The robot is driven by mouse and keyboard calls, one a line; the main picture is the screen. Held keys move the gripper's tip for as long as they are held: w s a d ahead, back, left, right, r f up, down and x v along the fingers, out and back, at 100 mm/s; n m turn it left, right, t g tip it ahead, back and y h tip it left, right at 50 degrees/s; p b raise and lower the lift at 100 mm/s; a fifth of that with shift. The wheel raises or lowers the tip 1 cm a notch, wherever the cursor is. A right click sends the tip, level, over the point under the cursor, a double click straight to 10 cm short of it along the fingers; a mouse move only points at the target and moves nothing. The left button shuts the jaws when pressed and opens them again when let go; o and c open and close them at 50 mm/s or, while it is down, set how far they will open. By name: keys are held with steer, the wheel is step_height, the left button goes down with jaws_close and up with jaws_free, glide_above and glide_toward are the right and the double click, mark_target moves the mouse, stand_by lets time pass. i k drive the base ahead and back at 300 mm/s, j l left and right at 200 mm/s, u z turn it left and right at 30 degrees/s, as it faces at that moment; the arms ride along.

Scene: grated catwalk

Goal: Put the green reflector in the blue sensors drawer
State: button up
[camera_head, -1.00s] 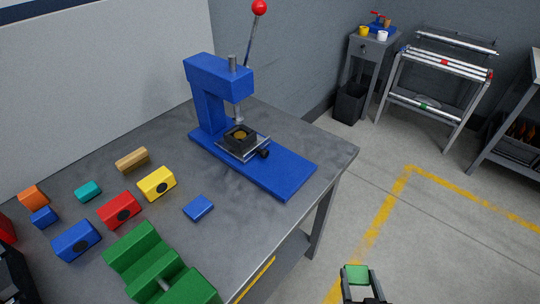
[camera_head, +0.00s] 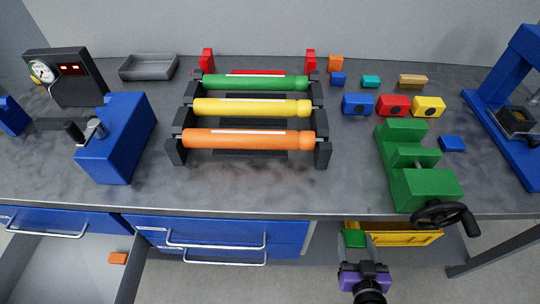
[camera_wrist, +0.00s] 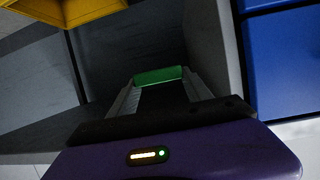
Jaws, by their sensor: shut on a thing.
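My gripper (camera_head: 357,250) is shut on the green reflector (camera_head: 354,238), a small green block. It is just in front of the bench, below the top's front edge. In the wrist view the reflector (camera_wrist: 159,76) sits between my fingertips (camera_wrist: 160,88). Blue drawer fronts with metal handles (camera_head: 215,238) are shut under the middle of the bench. Another blue front (camera_head: 50,222) is at the left. Below it a drawer (camera_head: 60,272) stands pulled out, with an orange block (camera_head: 118,258) inside; its front is out of frame. I cannot read any drawer label.
A yellow bin (camera_head: 395,236) is under the bench, beside my gripper, and shows in the wrist view (camera_wrist: 60,8). A green vise (camera_head: 405,165) with a black handwheel (camera_head: 446,215) overhangs the edge. A roller rack (camera_head: 250,110) and small blocks cover the top.

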mark_target(72, 270)
steer(key=l+u, duration=0.1)
steer(key=u, duration=0.25)
steer(key=k+u, duration=0.15)
steer(key=u, duration=0.25)
steer(key=i+j+u, duration=0.1)
steer(key=i+u, duration=0.35)
steer(key=u, duration=0.15)
steer(key=i, duration=0.3)
